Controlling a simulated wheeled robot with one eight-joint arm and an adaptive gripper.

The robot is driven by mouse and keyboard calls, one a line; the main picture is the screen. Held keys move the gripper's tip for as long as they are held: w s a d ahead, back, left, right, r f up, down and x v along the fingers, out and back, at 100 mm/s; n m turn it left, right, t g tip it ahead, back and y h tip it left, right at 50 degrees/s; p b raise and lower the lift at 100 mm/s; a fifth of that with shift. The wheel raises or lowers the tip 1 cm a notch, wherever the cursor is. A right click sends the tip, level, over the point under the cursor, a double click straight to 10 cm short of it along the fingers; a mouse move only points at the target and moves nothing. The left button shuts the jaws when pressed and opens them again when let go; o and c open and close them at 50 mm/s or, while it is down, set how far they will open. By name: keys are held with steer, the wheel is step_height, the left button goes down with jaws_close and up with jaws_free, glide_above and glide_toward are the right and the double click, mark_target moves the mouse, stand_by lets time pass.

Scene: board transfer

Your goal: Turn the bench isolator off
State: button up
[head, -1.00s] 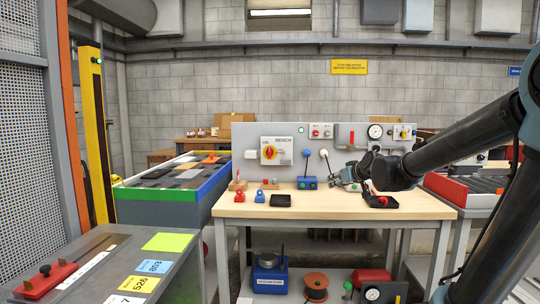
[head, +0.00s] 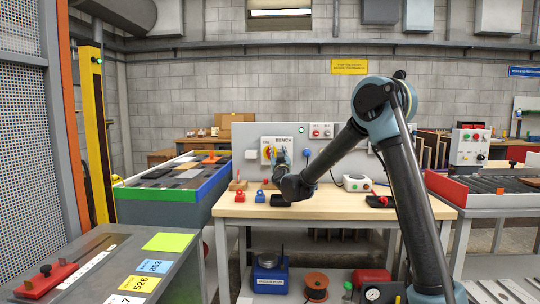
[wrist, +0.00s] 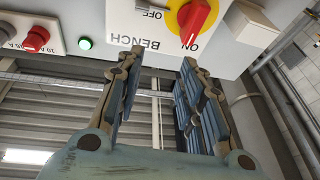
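The bench isolator (head: 267,146) is a white box with a yellow disc and red handle on the grey back panel of the workbench. In the wrist view the red handle (wrist: 195,20) on its yellow disc points at the ON label, with OFF printed to its left. My gripper (wrist: 158,66) is open, its two fingers apart with nothing between them. It is close to the isolator, and its fingertips show just below the handle in the wrist view. I cannot tell whether it touches the box. In the head view my gripper (head: 283,160) hides part of the isolator.
My arm crosses over the bench's right half.

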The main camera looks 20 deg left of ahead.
steer(key=a+f+m+t+h, duration=0.2)
steer(key=a+f+h, duration=0.1)
steer(key=a+f, duration=0.15)
steer(key=x, duration=0.7)
steer(key=shift+a+r, duration=0.15)
steer(key=shift+r, duration=0.25)
jaws_close()
